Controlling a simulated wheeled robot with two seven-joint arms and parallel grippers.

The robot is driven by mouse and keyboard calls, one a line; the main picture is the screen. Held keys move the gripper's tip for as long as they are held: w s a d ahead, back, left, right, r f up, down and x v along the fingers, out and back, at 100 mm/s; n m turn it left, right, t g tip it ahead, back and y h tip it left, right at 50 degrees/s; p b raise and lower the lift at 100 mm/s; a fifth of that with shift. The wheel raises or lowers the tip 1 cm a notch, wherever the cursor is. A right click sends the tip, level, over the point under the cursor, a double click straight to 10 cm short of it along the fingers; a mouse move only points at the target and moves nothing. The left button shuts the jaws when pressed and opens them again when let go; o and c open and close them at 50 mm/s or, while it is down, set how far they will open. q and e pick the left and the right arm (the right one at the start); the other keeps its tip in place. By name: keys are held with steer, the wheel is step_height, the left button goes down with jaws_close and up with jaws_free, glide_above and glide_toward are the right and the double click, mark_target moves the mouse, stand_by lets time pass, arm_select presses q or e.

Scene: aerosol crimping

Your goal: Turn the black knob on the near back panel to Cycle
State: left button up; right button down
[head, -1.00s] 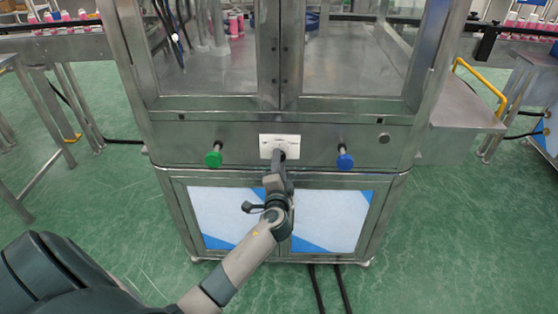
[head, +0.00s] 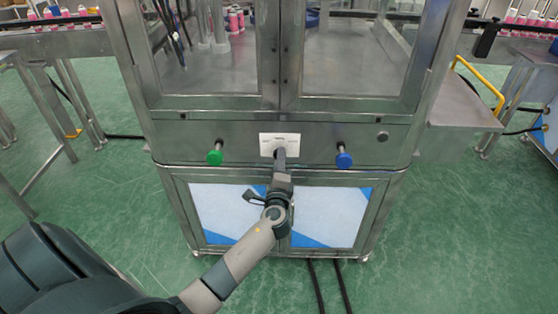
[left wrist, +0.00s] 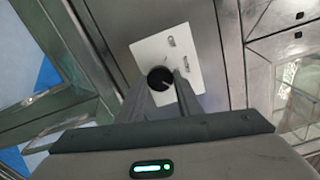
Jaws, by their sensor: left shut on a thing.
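The black knob (left wrist: 160,78) sits on a white label plate (left wrist: 150,52) in the left wrist view, with a light pointer line on its face. In the head view the plate (head: 280,139) is at the centre of the steel panel, and the gripper covers the knob. My left gripper (head: 280,155) reaches up to the plate from below. In the left wrist view its two fingers (left wrist: 160,88) are on either side of the knob, shut on it. My right gripper is not in view.
A green button (head: 215,157) sticks out left of the plate, and a blue button (head: 344,159) sticks out to its right. Glass doors are above the panel. A steel side table (head: 458,105) stands at the right. Black cables run along the green floor below.

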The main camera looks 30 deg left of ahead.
arm_select(q)
steer(key=o, duration=1)
steer(key=shift+o, duration=0.2)
steer(key=shift+s, duration=0.1)
steer(key=b+v, duration=0.2)
steer(key=v, duration=1.5)
steer(key=shift+d+b, duration=0.2)
steer(key=shift+b, duration=0.2)
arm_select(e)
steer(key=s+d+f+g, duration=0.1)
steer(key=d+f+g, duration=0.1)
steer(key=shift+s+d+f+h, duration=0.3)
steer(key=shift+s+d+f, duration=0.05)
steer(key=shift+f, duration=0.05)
arm_select(q)
steer(key=shift+f, duration=0.1)
